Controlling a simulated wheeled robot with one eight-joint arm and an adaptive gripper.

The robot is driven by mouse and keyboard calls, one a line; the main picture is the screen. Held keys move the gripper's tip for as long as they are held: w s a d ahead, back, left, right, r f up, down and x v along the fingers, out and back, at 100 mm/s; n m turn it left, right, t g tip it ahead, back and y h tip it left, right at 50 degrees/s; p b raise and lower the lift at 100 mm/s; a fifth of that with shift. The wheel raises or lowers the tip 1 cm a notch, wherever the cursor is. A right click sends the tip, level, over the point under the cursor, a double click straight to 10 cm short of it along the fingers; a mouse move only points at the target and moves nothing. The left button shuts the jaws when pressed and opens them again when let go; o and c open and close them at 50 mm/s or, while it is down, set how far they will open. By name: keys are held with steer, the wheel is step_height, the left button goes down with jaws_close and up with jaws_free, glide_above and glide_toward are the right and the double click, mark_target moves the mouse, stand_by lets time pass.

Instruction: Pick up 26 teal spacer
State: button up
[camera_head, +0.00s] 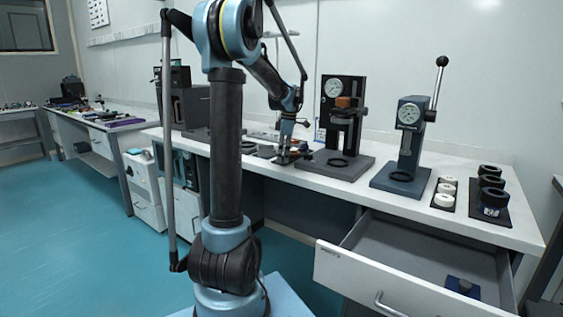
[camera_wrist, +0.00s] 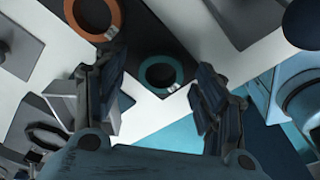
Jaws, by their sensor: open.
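The teal spacer (camera_wrist: 161,87) is a ring with a dark centre. It lies flat on a dark strip, near the strip's end in the wrist view. My gripper (camera_wrist: 160,72) is open, with one finger on each side of the ring in the picture. No contact shows, and I cannot tell the height of the fingers above the ring. In the head view my gripper (camera_head: 287,157) is low over the white bench, left of the dial press. The spacer cannot be made out there. No number is legible on it.
An orange ring (camera_wrist: 92,36) lies on the same dark strip, up and left of the teal one. A dark dial press (camera_head: 343,120) stands close to the right of my gripper, and a blue-grey press (camera_head: 408,140) farther right. An open drawer (camera_head: 420,250) juts out below the bench.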

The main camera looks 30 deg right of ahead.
steer(key=c, duration=1.1)
steer(key=shift+o, duration=0.2)
steer(key=shift+r, duration=0.1)
